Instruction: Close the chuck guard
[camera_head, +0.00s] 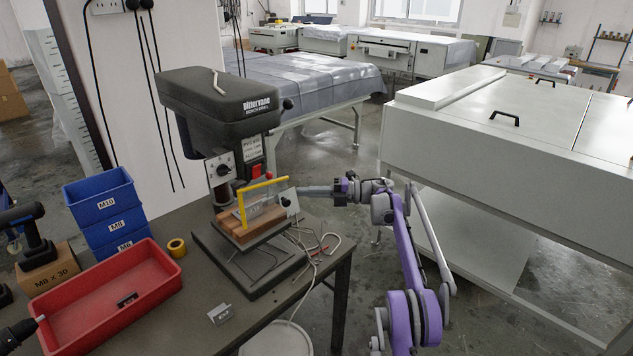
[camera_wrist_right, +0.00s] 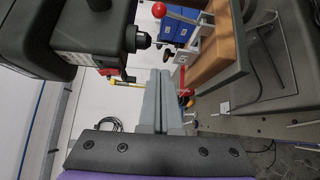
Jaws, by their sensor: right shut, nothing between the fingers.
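The chuck guard shows in the head view as a yellow frame (camera_head: 264,184) with a clear panel, upright at the wooden block on the drill press (camera_head: 222,105). How far it is swung shut I cannot tell. My right gripper (camera_head: 303,191) reaches in from the right, its fingers close to the guard's right side; contact is unclear. In the right wrist view its two grey fingers (camera_wrist_right: 163,90) are pressed together and empty. A yellow bar (camera_wrist_right: 128,84) shows left of them, and the chuck (camera_wrist_right: 142,40) is at upper left. My left gripper is out of view.
Cables lie right of the base. A large white machine (camera_head: 480,150) stands at right.

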